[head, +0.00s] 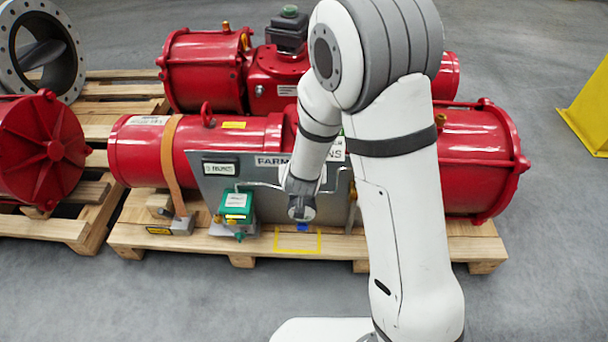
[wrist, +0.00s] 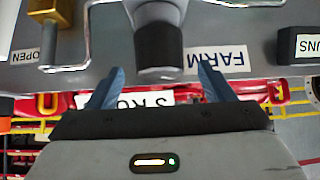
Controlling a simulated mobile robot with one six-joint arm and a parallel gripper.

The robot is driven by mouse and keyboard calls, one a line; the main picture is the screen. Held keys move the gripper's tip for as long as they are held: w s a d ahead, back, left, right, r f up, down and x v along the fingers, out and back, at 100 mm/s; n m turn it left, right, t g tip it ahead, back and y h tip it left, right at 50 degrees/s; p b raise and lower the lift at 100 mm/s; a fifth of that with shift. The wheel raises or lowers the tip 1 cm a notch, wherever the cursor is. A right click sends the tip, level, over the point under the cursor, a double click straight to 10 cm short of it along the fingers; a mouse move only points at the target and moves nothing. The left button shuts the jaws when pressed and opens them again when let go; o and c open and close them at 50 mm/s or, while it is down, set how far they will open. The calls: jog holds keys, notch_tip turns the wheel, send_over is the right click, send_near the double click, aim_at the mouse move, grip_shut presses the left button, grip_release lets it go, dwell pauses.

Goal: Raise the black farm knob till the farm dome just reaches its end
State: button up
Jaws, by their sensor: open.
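The black farm knob (wrist: 158,45) shows in the wrist view as a dark cylinder with a pale end, beside an upside-down FARM label (wrist: 219,59). My gripper (wrist: 160,84) is open, with its two blue fingers spread to either side of the knob's pale end. I cannot tell whether they touch it. In the head view, my gripper (head: 302,227) is in front of the lower part of the grey panel (head: 222,190), largely hidden by my wrist. The knob is hidden there behind my arm. I cannot make out the farm dome in either view.
A green-topped unit (head: 236,206) sits left of my gripper, with thin tubing nearby. A brass fitting (wrist: 48,18) and an OPEN label (wrist: 25,56) are at the wrist view's left, and a black block (wrist: 298,45) at its right. Red actuators (head: 140,150) rest on wooden pallets (head: 190,243).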

jog(key=b+x, duration=0.1)
jog(key=x, duration=0.4)
jog(key=c, duration=1)
jog(key=shift+r+m+h+p, duration=0.3)
jog(key=shift+m+p, duration=0.1)
jog(key=shift+p, duration=0.75)
jog(key=shift+m+h+p, duration=0.4)
jog(key=shift+m+p, duration=0.1)
jog(key=shift+p, duration=0.5)
jog(key=shift+f+m+h+p, duration=0.25)
jog(key=shift+m+h+p, duration=0.05)
jog(key=shift+p, duration=0.2)
